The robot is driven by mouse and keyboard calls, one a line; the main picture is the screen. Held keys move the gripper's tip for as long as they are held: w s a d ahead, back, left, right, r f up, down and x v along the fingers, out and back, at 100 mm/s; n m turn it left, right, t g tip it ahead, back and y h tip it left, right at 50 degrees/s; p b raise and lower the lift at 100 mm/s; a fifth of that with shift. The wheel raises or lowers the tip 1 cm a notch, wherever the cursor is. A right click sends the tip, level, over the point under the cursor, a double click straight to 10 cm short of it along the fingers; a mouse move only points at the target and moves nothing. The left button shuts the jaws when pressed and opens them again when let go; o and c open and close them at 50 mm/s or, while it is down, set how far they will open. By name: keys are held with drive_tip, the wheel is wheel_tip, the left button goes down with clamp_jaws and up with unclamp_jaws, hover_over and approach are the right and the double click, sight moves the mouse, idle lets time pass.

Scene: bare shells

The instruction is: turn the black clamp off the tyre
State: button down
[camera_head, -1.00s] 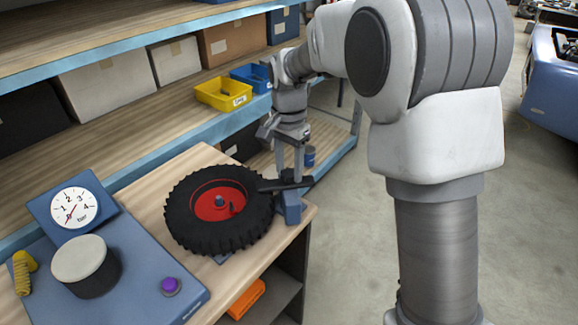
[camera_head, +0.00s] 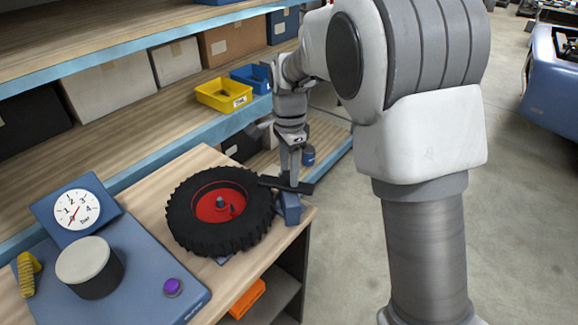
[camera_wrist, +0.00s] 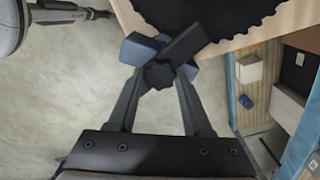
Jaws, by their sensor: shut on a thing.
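The tyre (camera_head: 190,225) is a black knobbly one on a red rim, lying flat on the bench; its edge shows at the top of the wrist view (camera_wrist: 205,12). The black clamp (camera_head: 304,188) is a flat bar on a blue block (camera_head: 290,212) at the bench's right corner. In the wrist view, the clamp bar (camera_wrist: 188,42) runs from a dark knob up and right towards the tyre's edge. In the head view its left end overlaps the tyre's right edge; I cannot tell whether they touch. My gripper (camera_wrist: 158,84) points down, shut on the clamp's knob end.
A blue panel with a dial gauge (camera_head: 77,209), a grey-topped cylinder (camera_head: 83,260) and a purple button (camera_head: 173,287) lies left of the tyre. A shelf with boxes and a yellow bin (camera_head: 222,95) stands behind. Open floor lies right of the bench.

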drive_tip(key=m+p, duration=0.1)
drive_tip(key=m, duration=0.2)
drive_tip(key=m+p, duration=0.1)
drive_tip(key=m, duration=0.2)
drive_tip(key=shift+r+m+p, duration=0.2)
drive_tip(key=shift+m+p, duration=0.1)
drive_tip(key=m+p, duration=0.2)
drive_tip(key=m, duration=0.2)
drive_tip(key=shift+m+p, duration=0.8)
drive_tip(key=shift+m, duration=0.3)
drive_tip(key=shift+w+f, duration=0.1)
drive_tip(key=shift+c, duration=1.8)
unclamp_jaws()
wheel_tip(320, 180, up, 17)
drive_tip(key=shift+r, duration=0.2)
drive_tip(key=shift+d, duration=0.1)
